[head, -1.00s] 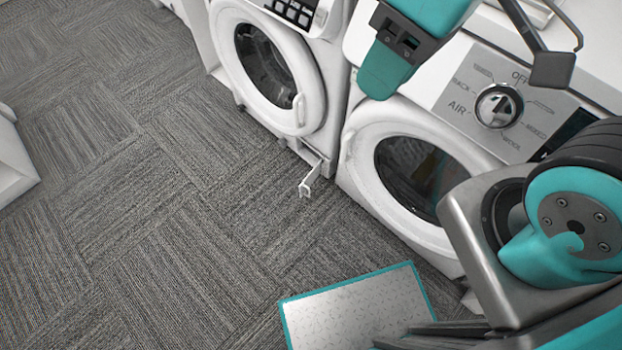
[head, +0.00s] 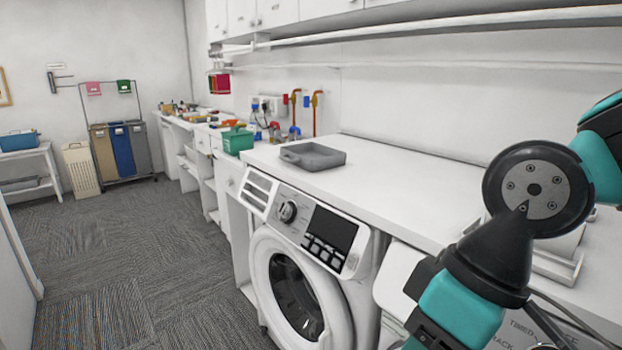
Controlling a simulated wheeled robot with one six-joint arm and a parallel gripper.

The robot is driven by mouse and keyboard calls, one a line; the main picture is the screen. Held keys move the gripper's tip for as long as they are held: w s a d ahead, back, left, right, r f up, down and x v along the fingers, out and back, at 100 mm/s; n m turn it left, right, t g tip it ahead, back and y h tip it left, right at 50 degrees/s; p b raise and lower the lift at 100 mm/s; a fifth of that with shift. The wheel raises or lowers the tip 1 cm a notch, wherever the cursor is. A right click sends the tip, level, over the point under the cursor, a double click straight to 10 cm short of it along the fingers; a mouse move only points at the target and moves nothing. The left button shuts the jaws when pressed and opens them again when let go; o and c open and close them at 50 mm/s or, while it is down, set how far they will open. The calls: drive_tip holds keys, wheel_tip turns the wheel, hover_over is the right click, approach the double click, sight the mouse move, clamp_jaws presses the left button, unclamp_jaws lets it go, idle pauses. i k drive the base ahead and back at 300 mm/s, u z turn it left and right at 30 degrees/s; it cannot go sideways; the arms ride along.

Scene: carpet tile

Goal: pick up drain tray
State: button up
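The drain tray is a shallow grey tray (head: 322,159) with a handle opening at its left end. It lies flat on the white countertop (head: 400,190) above the washing machine, near the middle of the head view. My gripper (head: 424,325) is at the lower right, in front of the machines and nearer to me than the tray, with a clear gap between them. Its fingertips are hard to make out at the bottom edge, so its opening does not show. No object shows in it.
A green basket (head: 238,141) stands left of the tray, with bottles (head: 274,131) and orange pipes behind. A front-loading washer (head: 300,290) stands below the counter. A long rail (head: 430,27) runs above. Carpet floor (head: 120,260) is open at left; hampers (head: 120,150) stand far back.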

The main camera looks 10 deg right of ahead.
sight(310, 157)
drive_tip(key=u, duration=0.75)
drive_tip(key=i, duration=0.85)
drive_tip(key=u, duration=0.8)
drive_tip(key=i, duration=1.7)
drive_tip(key=z, duration=1.45)
drive_tip(key=i, duration=0.55)
drive_tip(key=z, duration=0.45)
